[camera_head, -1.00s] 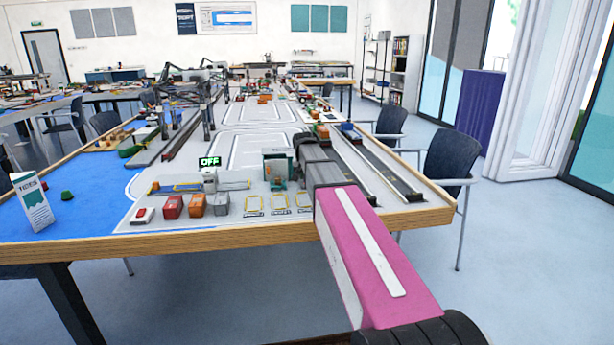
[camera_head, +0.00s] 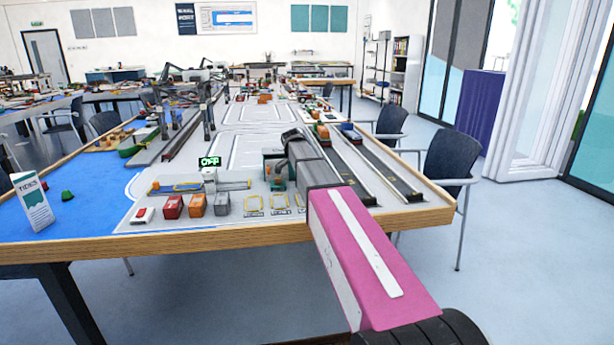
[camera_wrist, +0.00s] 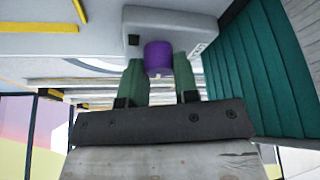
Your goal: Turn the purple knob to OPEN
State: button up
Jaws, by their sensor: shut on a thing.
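The purple knob (camera_wrist: 158,55) sits on a pale grey panel (camera_wrist: 195,28) in the wrist view. My gripper (camera_wrist: 159,78), with green fingers, is shut on it, one finger at each side. A small white tick shows low on the knob's face. Part of a label shows on the panel to the right of the knob, too small to read. In the head view my gripper (camera_head: 277,172) is at the front part of the table, and the knob is hidden there. A small sign with green letters (camera_head: 208,161) stands to its left; its text is unclear.
A teal ribbed wall (camera_wrist: 245,60) stands close to the right of my fingers in the wrist view. Small orange, red and grey blocks (camera_head: 197,205) line the table's front (camera_head: 100,246). Gantry cranes (camera_head: 190,100) stand behind. Dark tracks (camera_head: 380,175) run to the right.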

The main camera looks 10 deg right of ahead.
jog(key=shift+m, duration=0.5)
jog(key=o, duration=0.9)
jog(key=v, duration=1)
jog(key=shift+w+a+r, duration=0.1)
jog(key=shift+a+r, duration=0.1)
jog(key=shift+r, duration=0.2)
